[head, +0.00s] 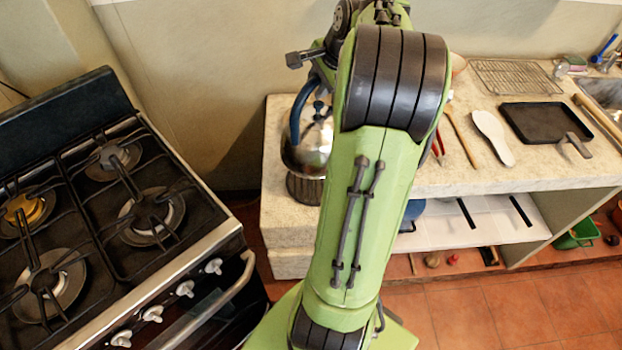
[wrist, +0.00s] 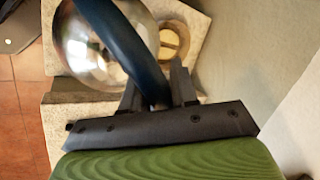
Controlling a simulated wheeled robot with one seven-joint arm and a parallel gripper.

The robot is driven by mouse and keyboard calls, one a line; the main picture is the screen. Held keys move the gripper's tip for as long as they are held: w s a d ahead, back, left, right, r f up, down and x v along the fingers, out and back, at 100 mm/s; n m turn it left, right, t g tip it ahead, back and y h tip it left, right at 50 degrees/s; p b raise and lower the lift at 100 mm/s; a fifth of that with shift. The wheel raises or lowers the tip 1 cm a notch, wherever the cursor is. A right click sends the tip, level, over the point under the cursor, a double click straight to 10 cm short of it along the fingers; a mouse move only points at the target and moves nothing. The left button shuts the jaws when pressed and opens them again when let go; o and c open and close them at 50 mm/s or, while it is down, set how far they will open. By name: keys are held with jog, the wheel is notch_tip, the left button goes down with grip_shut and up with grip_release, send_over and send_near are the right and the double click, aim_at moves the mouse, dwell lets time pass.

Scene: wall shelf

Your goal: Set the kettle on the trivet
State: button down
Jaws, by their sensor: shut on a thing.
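The kettle (head: 308,145) is shiny metal with a dark blue arched handle, at the left end of the stone counter in the head view. In the wrist view the kettle body (wrist: 92,48) is at the upper left. My gripper (wrist: 156,78) is shut on the kettle's handle, with one finger on each side. A dark slatted piece (head: 303,189), which looks like the trivet, shows just below the kettle. I cannot tell whether the kettle touches it. My arm hides the kettle's right side and the gripper in the head view.
A stove (head: 110,215) stands left, across a gap from the counter (head: 285,215). A round tan object (wrist: 173,40) is beside the kettle in the wrist view. A dark tray (head: 545,122), white spoon rest (head: 493,138) and wire rack (head: 513,77) lie to the right.

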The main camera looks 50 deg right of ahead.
jog(key=b+x, duration=0.2)
jog(key=x, duration=0.1)
jog(key=shift+s+f, duration=0.15)
jog(key=shift+f, duration=0.05)
notch_tip(320, 180, down, 10)
jog(key=b, duration=0.5)
jog(key=shift+r, duration=0.1)
jog(key=c, duration=0.9)
grip_release()
jog(key=shift+s+a+f, duration=0.1)
jog(key=shift+f, duration=0.1)
jog(key=shift+o, duration=0.2)
